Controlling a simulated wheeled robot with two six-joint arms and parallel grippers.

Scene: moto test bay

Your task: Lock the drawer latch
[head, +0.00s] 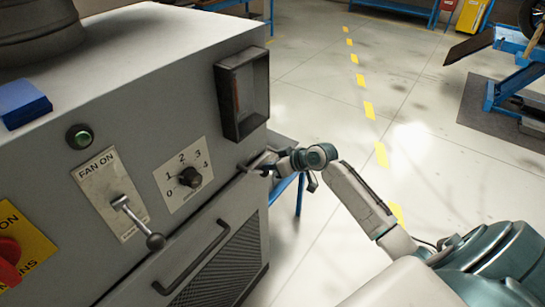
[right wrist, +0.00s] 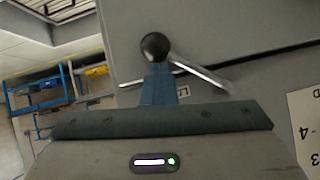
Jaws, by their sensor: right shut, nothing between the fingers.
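The drawer (head: 175,252) is a grey front with a dark bar handle (head: 192,257), low on the grey cabinet, and looks closed. A latch lever with a metal rod and black ball knob (right wrist: 155,45) shows in the right wrist view, beside a seam in the grey panel. My right gripper (head: 262,166) is at the cabinet's right front edge, by the top of the drawer front. It is shut and empty. In the right wrist view its blue fingers (right wrist: 158,84) are right at the knob; I cannot tell whether they touch. In the head view the gripper mostly hides the latch. My left gripper is not in view.
The cabinet front also carries a FAN ON lever (head: 130,212), a numbered dial (head: 188,177), a green button (head: 79,136) and a red switch (head: 9,260). A dark recessed frame (head: 242,92) juts out above my right gripper.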

